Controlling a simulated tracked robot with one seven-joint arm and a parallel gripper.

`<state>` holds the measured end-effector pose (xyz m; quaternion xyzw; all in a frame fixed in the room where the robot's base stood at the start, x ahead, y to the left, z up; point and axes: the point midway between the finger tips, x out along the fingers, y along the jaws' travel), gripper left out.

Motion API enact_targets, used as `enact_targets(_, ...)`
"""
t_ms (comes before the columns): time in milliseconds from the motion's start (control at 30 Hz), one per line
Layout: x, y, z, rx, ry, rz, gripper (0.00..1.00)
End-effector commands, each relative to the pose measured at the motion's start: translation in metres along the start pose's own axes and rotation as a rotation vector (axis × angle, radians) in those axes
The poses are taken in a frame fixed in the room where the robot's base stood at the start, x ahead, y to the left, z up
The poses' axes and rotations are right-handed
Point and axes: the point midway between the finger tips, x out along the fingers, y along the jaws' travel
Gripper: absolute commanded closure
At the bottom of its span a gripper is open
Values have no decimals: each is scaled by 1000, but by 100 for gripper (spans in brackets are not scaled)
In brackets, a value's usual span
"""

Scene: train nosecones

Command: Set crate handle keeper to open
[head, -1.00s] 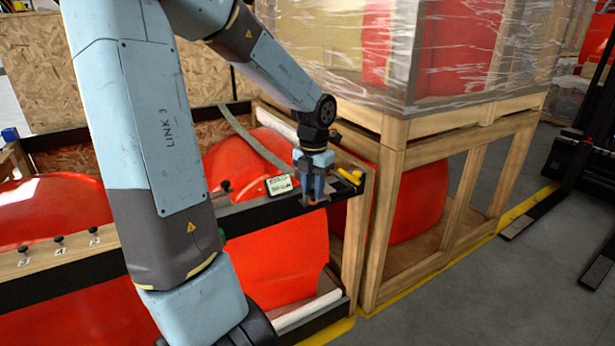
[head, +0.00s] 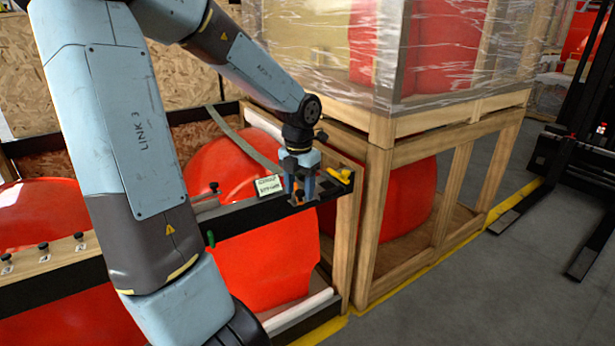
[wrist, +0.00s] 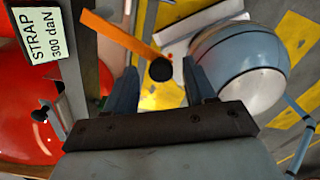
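An orange bar (wrist: 120,34) with a round black knob (wrist: 160,69) at its end shows in the wrist view; it looks like the handle keeper, though no marking names it. My gripper (wrist: 161,84) is open, one finger on each side of the knob, with a gap visible on both sides. In the head view my gripper (head: 303,200) points down at the right end of the crate's black top rail (head: 247,219). A bit of orange (head: 297,195) shows between its fingers there. Whether the fingers reach down to the knob's height is unclear.
A strap label (wrist: 45,35) sits left of the bar. A yellow handle (head: 343,175) is close right of my gripper. Red nosecones (head: 262,252) fill the crate below.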

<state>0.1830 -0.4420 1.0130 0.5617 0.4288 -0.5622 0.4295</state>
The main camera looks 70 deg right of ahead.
Motion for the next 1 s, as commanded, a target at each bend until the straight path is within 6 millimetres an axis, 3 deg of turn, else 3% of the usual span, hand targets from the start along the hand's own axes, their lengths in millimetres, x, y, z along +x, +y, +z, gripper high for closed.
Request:
enact_targets(267,-2,0,0,1,0,-1,45)
enact_targets(467,-14,0,0,0,0,-2,45)
enact_targets(1000,-84,0,0,-1,-2,-2,45)
